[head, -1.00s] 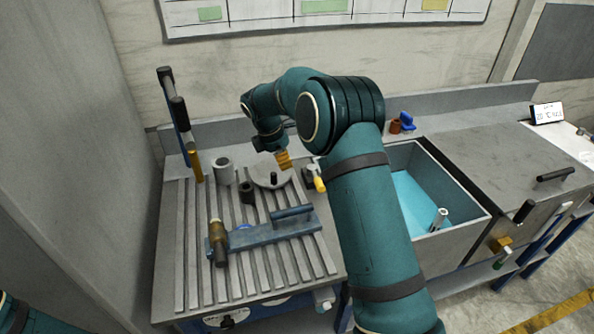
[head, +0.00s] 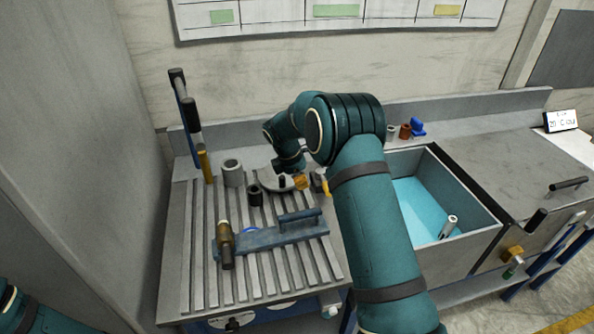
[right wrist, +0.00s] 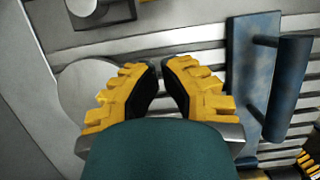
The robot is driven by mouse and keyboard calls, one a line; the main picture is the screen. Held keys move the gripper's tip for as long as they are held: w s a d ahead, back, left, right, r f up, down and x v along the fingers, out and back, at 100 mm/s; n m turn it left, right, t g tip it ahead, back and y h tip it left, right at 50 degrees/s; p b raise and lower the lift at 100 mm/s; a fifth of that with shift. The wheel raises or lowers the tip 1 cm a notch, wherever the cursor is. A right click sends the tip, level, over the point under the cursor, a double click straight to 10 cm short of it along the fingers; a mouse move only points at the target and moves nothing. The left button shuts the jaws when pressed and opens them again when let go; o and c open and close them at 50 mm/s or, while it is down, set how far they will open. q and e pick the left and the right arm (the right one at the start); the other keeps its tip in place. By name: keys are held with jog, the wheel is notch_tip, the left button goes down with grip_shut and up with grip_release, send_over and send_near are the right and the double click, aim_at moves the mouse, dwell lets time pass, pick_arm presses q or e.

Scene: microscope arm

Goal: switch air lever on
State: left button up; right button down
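My right gripper (head: 302,183) has yellow fingers and hangs over the slotted bench near the right edge of a round metal disc (head: 266,180). In the right wrist view its two fingers (right wrist: 160,78) have a narrow gap between them, with nothing held. A brass fitting with a dark handle (head: 226,246) lies at the left end of a blue bar (head: 285,235). I cannot tell which part is the air lever.
Tall black-handled levers (head: 190,115) stand at the bench's back left. A grey cylinder (head: 232,173) and a dark ring (head: 255,195) stand near the disc. A basin of blue liquid (head: 412,200) lies right of my arm. A blue valve-like part (head: 417,128) sits behind it.

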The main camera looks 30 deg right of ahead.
jog(key=d+f, duration=0.1)
jog(key=d, duration=0.1)
jog(key=s+d+f, duration=0.1)
jog(key=shift+d+f, duration=0.45)
jog(key=shift+d, duration=0.3)
